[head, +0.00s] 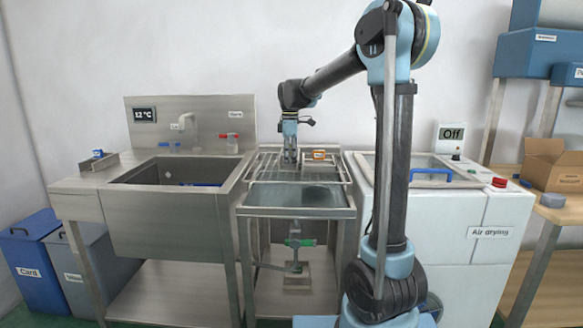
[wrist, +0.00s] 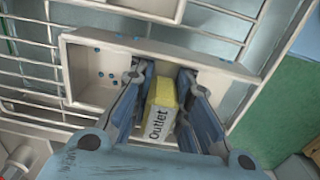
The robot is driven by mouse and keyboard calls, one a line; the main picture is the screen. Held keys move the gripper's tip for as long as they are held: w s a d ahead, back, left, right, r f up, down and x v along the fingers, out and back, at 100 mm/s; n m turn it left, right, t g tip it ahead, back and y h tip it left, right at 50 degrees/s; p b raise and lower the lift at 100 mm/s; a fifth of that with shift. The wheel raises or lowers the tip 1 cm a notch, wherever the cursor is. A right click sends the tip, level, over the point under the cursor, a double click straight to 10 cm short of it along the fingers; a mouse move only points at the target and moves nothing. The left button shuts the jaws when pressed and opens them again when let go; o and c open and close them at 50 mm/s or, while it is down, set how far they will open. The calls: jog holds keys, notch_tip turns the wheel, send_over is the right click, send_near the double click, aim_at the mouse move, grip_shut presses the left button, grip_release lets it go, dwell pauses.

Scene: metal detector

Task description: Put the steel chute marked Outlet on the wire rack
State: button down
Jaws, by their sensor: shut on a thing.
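The steel chute (wrist: 95,72) shows in the wrist view as a pale grey trough with blue spots on its inner faces. A yellow-and-white block marked Outlet (wrist: 160,110) stands at its middle. My gripper (wrist: 166,80) is shut on this block, one blue finger on each side. The wire rack (wrist: 30,75) shows around and below the chute; I cannot tell whether they touch. In the head view my gripper (head: 290,161) points down over the wire rack (head: 265,165), above the steel stand. The chute is hard to make out there.
An orange item (head: 318,154) sits at the back of the rack, right of my gripper. The sink (head: 165,225) is on the left. The white drying cabinet (head: 450,235) with its sign reading Off stands on the right, and a cardboard box (head: 557,165) beyond it.

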aim_at(290, 164)
jog(key=shift+f, duration=1.5)
jog(key=c, duration=1.5)
grip_release()
notch_tip(290, 164, up, 12)
jog(key=shift+s+r, duration=0.1)
jog(key=shift+s, duration=0.05)
jog(key=s+d+f+m+t, duration=0.1)
jog(key=s+d+f+m, duration=0.3)
jog(key=s+d, duration=0.4)
jog(key=s+d+f+m, duration=0.4)
jog(key=s+d, duration=0.2)
jog(key=s, duration=0.4)
jog(key=s+d+f+m, duration=0.2)
jog(key=s+f+m, duration=0.1)
jog(key=s+f, duration=0.3)
jog(key=s+d+f+m, duration=0.3)
jog(key=s+f, duration=0.3)
jog(key=s+d+f+m+t, duration=0.1)
jog(key=s+d+f+m, duration=0.1)
jog(key=s+f, duration=0.3)
jog(key=shift+s+d+f+m, duration=0.2)
jog(key=shift+f+m, duration=0.15)
jog(key=shift+f, duration=0.15)
jog(key=shift+s+d+f+m, duration=0.1)
jog(key=shift+s+f+m, duration=0.1)
jog(key=shift+f+m, duration=0.25)
